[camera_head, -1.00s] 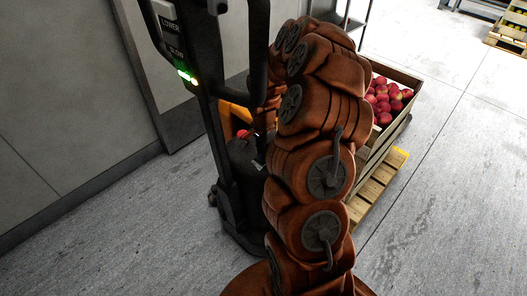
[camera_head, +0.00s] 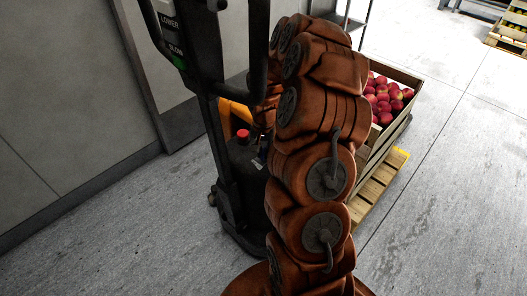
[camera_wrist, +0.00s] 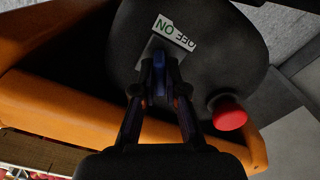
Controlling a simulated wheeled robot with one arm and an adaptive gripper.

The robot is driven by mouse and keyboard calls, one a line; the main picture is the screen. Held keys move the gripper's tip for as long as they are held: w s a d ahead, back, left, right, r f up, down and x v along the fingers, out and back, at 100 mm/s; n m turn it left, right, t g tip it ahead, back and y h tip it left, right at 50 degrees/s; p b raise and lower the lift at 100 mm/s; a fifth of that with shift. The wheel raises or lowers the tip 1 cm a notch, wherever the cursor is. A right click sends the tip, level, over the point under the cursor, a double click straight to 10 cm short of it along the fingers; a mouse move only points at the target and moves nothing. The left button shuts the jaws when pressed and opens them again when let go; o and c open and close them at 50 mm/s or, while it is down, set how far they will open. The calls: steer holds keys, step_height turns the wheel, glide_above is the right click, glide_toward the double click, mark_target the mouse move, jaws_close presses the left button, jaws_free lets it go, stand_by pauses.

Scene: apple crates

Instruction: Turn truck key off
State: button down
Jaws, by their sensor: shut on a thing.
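The truck's blue key (camera_wrist: 159,62) stands in the dark truck housing (camera_wrist: 205,65) in the wrist view. My gripper (camera_wrist: 160,88) is shut on the key, with one finger on either side of it. A white label (camera_wrist: 176,34) beyond the key reads a green ON and OFF, upside down; which word the key points to is hard to tell. In the head view the truck's handle mast (camera_head: 212,120) stands left of my arm. Its indicator light (camera_head: 179,62) is dull green, not glowing. My arm hides most of the key area there.
A red button (camera_wrist: 229,113) sits on the housing right of my gripper; it also shows in the head view (camera_head: 243,134). An orange truck part (camera_wrist: 60,110) lies to the left. A crate (camera_head: 398,73) of red apples on a pallet (camera_head: 375,190) is behind my arm.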

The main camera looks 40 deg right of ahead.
mark_target(263, 151)
steer(key=n, duration=0.5)
steer(key=shift+n, duration=0.3)
steer(key=n+p, duration=0.1)
steer(key=n, duration=0.4)
steer(key=shift+n, duration=0.4)
steer(key=c, duration=1.2)
jaws_free()
step_height(263, 151, up, 12)
steer(key=shift+r, duration=0.1)
